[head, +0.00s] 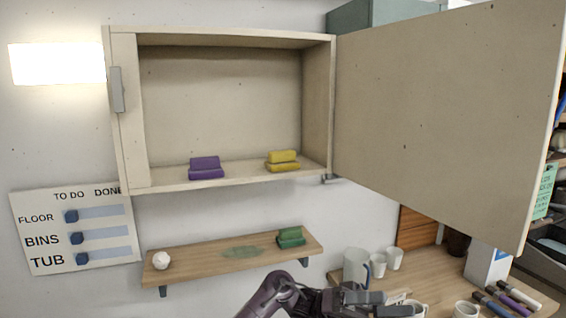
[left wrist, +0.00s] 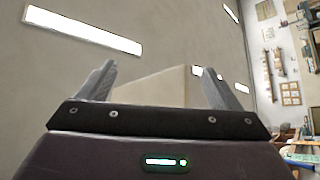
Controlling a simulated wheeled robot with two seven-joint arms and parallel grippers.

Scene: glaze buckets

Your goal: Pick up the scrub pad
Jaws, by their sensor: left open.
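Three pad-like blocks show in the head view, and I cannot tell by look alone which is the scrub pad. A purple one (head: 206,169) and a yellow one (head: 283,161) sit apart on the floor of the open wall cabinet. A green one (head: 290,237) sits at the right end of the wooden shelf below. My left gripper (head: 398,303) is low in the head view, below and right of the shelf, apart from all three. In the left wrist view its fingers (left wrist: 158,72) are spread with nothing between them. My right gripper is not in view.
The cabinet (head: 219,37) has its door (head: 450,110) swung wide to the right. The shelf (head: 200,262) holds a white ball (head: 161,260) and a green stain (head: 241,252). Cups (head: 394,258), a jug (head: 356,268) and markers (head: 515,296) crowd the bench at lower right.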

